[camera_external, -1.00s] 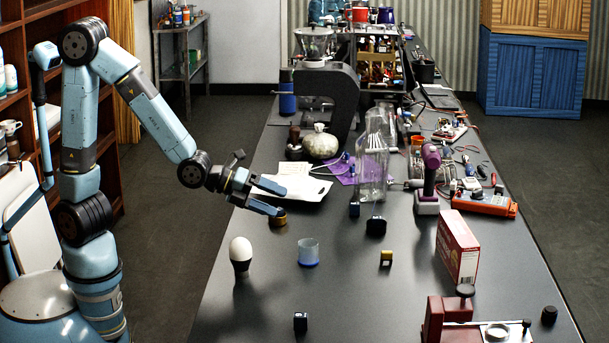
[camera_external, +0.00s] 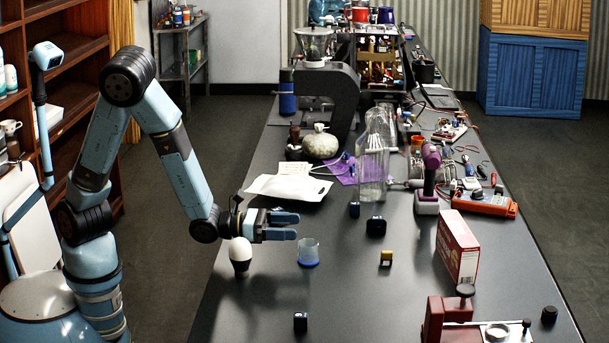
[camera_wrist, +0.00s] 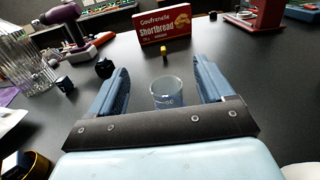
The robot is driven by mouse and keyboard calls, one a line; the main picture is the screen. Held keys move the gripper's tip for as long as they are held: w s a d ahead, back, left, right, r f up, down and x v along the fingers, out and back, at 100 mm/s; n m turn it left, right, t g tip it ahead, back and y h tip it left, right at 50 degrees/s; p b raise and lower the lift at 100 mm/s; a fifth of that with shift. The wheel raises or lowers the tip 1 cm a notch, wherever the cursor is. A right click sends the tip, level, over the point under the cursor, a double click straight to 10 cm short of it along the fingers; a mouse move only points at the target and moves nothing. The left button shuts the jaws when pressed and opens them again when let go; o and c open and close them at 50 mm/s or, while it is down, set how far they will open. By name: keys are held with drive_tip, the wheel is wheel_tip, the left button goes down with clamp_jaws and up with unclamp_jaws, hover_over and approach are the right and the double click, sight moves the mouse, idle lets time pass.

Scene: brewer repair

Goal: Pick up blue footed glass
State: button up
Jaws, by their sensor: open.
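The blue footed glass (camera_external: 308,253) stands upright on the dark table, clear above with a blue base. My gripper (camera_external: 285,227) is open and empty, level with the glass's upper part or a little above, to its left in the external view. In the wrist view the glass (camera_wrist: 167,93) shows ahead, between the two blue fingers of my gripper (camera_wrist: 162,85) in the picture. Its lower part is partly hidden by the gripper's dark front bar. I see no contact between the fingers and the glass.
A white egg-shaped object on a black stand (camera_external: 240,254) is close beside my gripper. A small yellow-and-black piece (camera_external: 386,258) and a red shortbread box (camera_external: 457,247) stand right of the glass. A small black piece (camera_external: 300,322) lies nearer the camera. Table around the glass is clear.

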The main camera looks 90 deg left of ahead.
sight(316, 245)
wheel_tip(316, 245, down, 5)
drive_tip(key=shift+w, duration=3.75)
drive_tip(key=shift+c, duration=0.3)
drive_tip(key=c, duration=1)
